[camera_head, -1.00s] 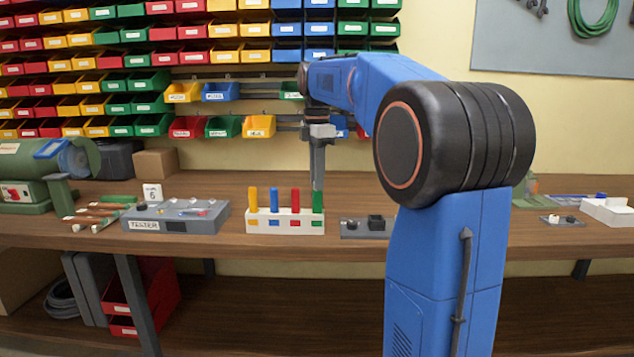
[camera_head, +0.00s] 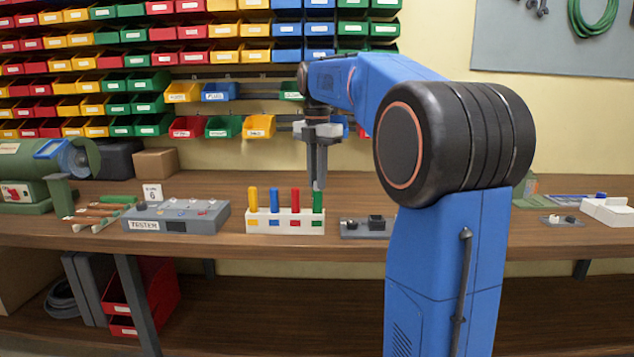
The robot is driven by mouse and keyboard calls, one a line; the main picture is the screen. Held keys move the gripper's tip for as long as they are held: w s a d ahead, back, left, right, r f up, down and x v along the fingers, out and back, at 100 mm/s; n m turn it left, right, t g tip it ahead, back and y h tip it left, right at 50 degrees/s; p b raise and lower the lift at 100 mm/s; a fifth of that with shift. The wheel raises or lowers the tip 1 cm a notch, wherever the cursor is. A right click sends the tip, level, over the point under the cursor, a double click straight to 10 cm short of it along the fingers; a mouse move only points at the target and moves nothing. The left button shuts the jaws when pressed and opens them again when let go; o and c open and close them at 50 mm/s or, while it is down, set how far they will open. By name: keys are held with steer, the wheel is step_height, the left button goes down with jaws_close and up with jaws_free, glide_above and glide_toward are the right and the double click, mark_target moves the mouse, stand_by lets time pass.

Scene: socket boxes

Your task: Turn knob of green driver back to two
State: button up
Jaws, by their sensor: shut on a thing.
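The green driver (camera_head: 317,201) stands upright in the right-hand slot of a white holder (camera_head: 262,227), above a green label. My gripper (camera_head: 318,186) points straight down over it, with its fingertips at the top of the green handle and shut on it. The fingers hide the top of the handle, so the knob and its setting cannot be made out. Yellow, blue and red drivers (camera_head: 295,201) stand upright in the same holder to the left.
A grey tester box (camera_head: 180,222) with a card reading 6 behind it stands left of the holder. A small grey unit with black parts (camera_head: 365,230) stands close on the right. Bins fill the wall behind. The bench behind the holder is clear.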

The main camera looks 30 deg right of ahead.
steer(key=n, duration=0.4)
steer(key=shift+n, duration=0.3)
steer(key=o, duration=1.3)
steer(key=shift+r, duration=3.5)
steer(key=shift+a, duration=0.1)
